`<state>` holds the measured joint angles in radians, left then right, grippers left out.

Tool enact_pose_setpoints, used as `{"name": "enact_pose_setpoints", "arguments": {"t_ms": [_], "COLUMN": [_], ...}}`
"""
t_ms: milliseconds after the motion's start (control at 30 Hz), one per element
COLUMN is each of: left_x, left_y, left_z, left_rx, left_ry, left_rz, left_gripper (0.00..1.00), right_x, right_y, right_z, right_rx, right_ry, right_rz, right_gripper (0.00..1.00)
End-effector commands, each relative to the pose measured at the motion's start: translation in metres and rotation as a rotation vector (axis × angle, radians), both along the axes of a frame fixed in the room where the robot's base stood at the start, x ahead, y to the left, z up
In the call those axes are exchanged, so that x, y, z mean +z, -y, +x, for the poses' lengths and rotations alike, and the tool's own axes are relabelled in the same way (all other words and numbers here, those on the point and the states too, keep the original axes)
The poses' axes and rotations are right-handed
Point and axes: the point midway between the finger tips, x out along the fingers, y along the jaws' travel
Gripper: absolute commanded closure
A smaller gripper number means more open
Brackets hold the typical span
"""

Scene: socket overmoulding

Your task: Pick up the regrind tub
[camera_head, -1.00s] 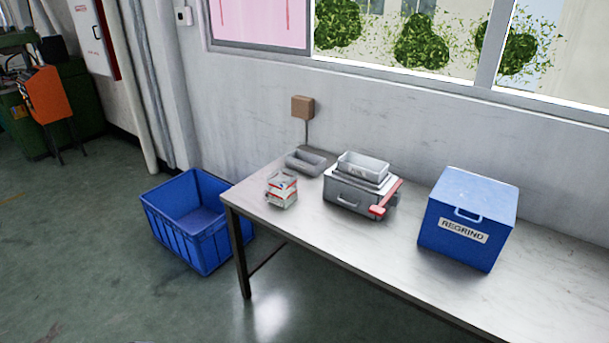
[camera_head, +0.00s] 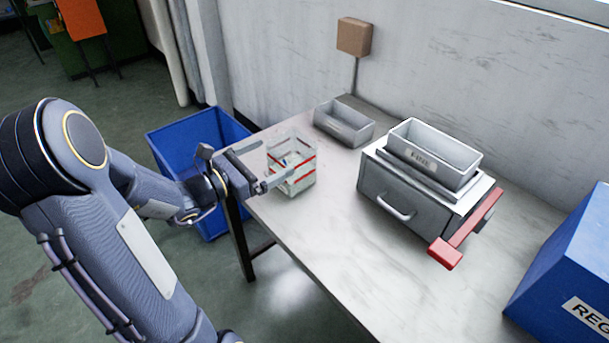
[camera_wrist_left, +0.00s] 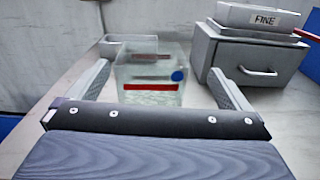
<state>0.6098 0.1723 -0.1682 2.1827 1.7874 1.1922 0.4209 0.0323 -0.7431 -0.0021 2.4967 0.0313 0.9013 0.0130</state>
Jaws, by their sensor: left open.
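A clear square tub with red bands and pale contents (camera_head: 297,168) stands upright near the left end of the table; I cannot read a label on it. It also shows in the left wrist view (camera_wrist_left: 150,78), with a blue round spot on its side. My left gripper (camera_head: 262,166) is open at the tub's left side. In the left wrist view its two fingers (camera_wrist_left: 160,80) point at the tub, one on each side of it in the picture. I cannot tell how far the fingertips reach along the tub. My right gripper is not in view.
A grey tray (camera_head: 344,124) stands behind the tub. A grey drawer box (camera_head: 398,198) with a tray marked FINE (camera_head: 433,155) and a red lever (camera_head: 463,232) is to the right. A blue box (camera_head: 570,270), its label partly cut off, stands far right. A blue crate (camera_head: 170,150) is on the floor.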

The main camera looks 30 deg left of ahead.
Motion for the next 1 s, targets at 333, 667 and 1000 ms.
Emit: {"name": "enact_pose_setpoints", "arguments": {"t_ms": [333, 667, 1000], "left_x": [-0.008, -0.009, -0.009], "left_y": [-0.002, 0.018, 0.019], "left_z": [0.031, 0.071, 0.075], "left_rx": [0.047, 0.046, 0.047], "left_ry": [-0.003, -0.004, -0.003], "left_rz": [-0.044, -0.041, -0.04], "left_gripper": [0.0, 0.0, 0.05], "right_x": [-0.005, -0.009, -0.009], "right_y": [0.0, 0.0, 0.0], "right_z": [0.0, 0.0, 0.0], "right_rx": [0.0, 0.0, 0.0], "right_ry": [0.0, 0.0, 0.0], "right_rz": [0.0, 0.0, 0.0], "right_gripper": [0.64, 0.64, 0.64]}}
